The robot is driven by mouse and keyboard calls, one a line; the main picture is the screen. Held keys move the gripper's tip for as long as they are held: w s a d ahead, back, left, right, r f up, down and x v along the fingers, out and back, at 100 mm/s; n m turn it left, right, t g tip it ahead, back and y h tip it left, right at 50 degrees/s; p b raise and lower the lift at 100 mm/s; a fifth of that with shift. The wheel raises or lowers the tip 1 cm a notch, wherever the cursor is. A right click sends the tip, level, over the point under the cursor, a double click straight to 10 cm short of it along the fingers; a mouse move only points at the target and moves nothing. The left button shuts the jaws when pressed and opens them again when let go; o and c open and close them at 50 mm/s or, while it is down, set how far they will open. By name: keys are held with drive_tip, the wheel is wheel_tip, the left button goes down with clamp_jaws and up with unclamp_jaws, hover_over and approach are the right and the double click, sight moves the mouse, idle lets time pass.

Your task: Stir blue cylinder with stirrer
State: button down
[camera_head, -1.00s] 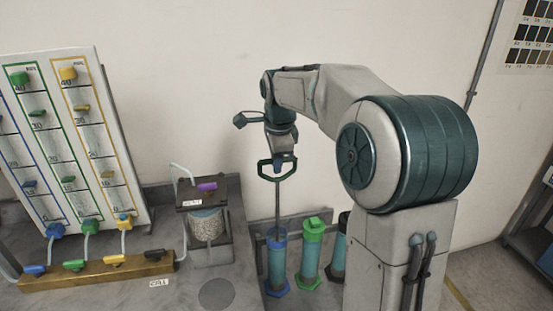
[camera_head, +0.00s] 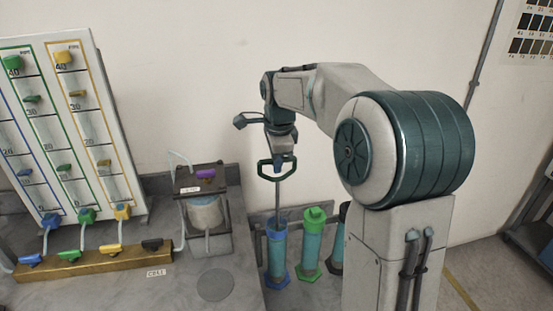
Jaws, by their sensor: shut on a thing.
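The blue cylinder (camera_head: 277,258) stands upright at the bench, with a blue rim and a blue hexagonal base. The stirrer (camera_head: 277,195) has a dark green loop handle and a grey rod. Its rod reaches down to the open top of the blue cylinder, and its lower end appears to be inside. My gripper (camera_head: 278,160) is directly above the cylinder and shut on the stirrer's handle. The exact finger contact is too small to see clearly.
A green-capped cylinder (camera_head: 312,245) stands just right of the blue one, and a black-capped cylinder (camera_head: 338,245) is partly hidden by my arm. To the left are a valve panel (camera_head: 75,130), a brass manifold (camera_head: 95,262) and a stand with a vessel (camera_head: 205,213).

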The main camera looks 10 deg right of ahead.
sight(277, 190)
drive_tip(key=shift+f+b, duration=1.5)
drive_tip(key=shift+f, duration=0.8)
drive_tip(key=shift+f+b, duration=2.75)
drive_tip(key=shift+f, duration=1)
wheel_tip(277, 190, up, 8)
drive_tip(key=p, duration=0.6)
drive_tip(key=shift+f, duration=0.2)
